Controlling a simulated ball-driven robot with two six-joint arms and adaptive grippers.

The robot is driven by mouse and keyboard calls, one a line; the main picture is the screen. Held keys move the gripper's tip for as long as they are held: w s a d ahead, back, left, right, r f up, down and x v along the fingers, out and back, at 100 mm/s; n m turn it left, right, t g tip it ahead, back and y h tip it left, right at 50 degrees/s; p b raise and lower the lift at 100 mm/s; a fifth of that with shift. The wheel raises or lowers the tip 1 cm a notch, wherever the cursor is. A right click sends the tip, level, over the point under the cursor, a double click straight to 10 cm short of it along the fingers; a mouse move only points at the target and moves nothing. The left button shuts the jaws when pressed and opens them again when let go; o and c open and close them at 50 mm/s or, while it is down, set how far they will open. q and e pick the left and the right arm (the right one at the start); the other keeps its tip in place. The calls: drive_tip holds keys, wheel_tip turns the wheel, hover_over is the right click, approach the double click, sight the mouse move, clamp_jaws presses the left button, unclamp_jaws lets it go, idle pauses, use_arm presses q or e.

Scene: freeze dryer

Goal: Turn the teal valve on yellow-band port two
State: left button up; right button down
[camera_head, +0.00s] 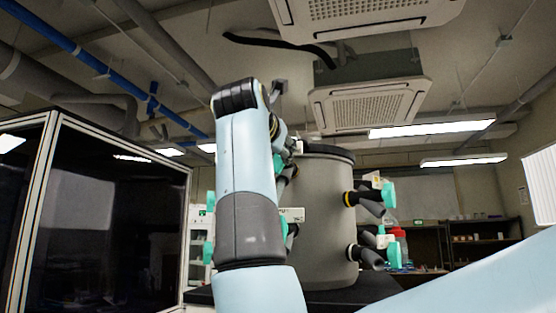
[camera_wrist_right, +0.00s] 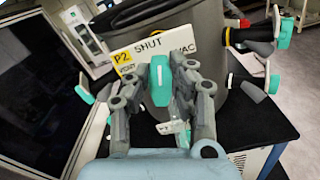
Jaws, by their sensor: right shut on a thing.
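The teal valve handle (camera_wrist_right: 160,80) is in the middle of the right wrist view, upright between the fingers of my right gripper (camera_wrist_right: 163,88). The fingers are closed on it from both sides. Just behind it is a white label (camera_wrist_right: 150,47) with a yellow "P2" patch and the word "SHUT"; part of its text is covered. My left gripper is not in view.
Other ports with teal handles stick out of the chamber's right side (camera_head: 388,194), one with a yellow band (camera_head: 350,198). A large dark-panelled cabinet (camera_head: 100,215) stands at the left. The chamber stands on a black-topped table (camera_wrist_right: 262,118). Shelves (camera_head: 480,240) are behind at the right.

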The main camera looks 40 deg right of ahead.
drive_tip(key=m+b, duration=0.2)
drive_tip(key=m, duration=0.1)
drive_tip(key=m+b, duration=0.1)
drive_tip(key=shift+s+d+f+m, duration=0.15)
drive_tip(key=shift+f+m, duration=0.15)
drive_tip(key=shift+s+m+b, duration=0.1)
drive_tip(key=shift+m+b, duration=1.1)
drive_tip(key=shift+m, duration=0.7)
drive_tip(key=c, duration=1.2)
unclamp_jaws()
drive_tip(key=shift+d, duration=0.1)
wheel_tip(320, 180, up, 10)
